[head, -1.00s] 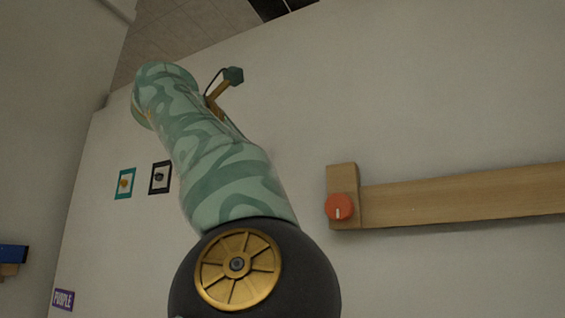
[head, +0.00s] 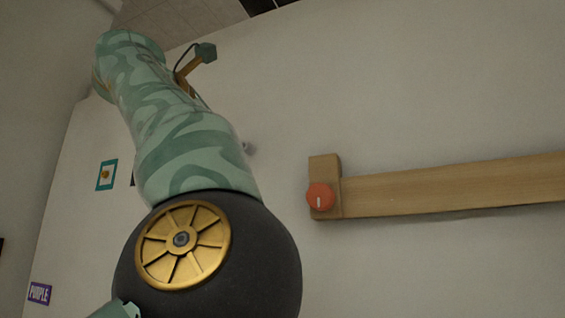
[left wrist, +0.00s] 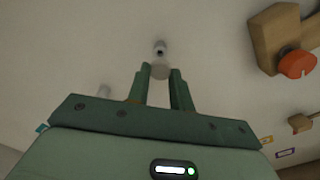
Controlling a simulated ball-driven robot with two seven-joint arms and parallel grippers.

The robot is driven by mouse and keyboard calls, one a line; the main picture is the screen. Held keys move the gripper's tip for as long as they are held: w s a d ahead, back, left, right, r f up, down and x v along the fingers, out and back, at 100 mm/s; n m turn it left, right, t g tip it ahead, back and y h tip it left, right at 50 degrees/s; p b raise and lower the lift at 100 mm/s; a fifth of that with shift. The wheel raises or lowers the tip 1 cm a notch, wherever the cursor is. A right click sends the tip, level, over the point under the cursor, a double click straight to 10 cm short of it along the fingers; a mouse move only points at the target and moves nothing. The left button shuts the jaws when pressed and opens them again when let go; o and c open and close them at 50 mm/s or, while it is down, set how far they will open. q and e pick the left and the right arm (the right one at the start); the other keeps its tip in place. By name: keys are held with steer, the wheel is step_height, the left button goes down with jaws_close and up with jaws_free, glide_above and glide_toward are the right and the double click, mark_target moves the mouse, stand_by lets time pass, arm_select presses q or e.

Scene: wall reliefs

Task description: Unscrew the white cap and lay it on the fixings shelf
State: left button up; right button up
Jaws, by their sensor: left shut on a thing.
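The white cap (left wrist: 160,71) shows as a pale disc between the fingertips of my left gripper (left wrist: 159,76) in the left wrist view. The gripper is shut on it. A short pale stud with a dark end (left wrist: 159,47) stands out from the wall just beyond the cap, with a gap between them in the picture. In the head view my arm and its dark round joint hide the left gripper and the cap. A small pale piece (head: 248,148) shows on the wall beside the arm. I cannot make out the fixings shelf for certain. My right gripper is not in view.
A wooden rail (head: 450,187) with an orange-red knob (head: 320,196) on its end block juts from the wall at right. The knob is also in the left wrist view (left wrist: 297,64). A teal-framed picture (head: 106,174) and a PURPLE sign (head: 39,293) are at left. Wall above the rail is bare.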

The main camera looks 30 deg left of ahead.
arm_select(q)
steer(key=shift+s, duration=0.45)
steer(key=shift+s, duration=0.1)
steer(key=shift+s+d+b, duration=0.15)
steer(key=shift+s+b, duration=0.45)
steer(key=shift+s, duration=0.3)
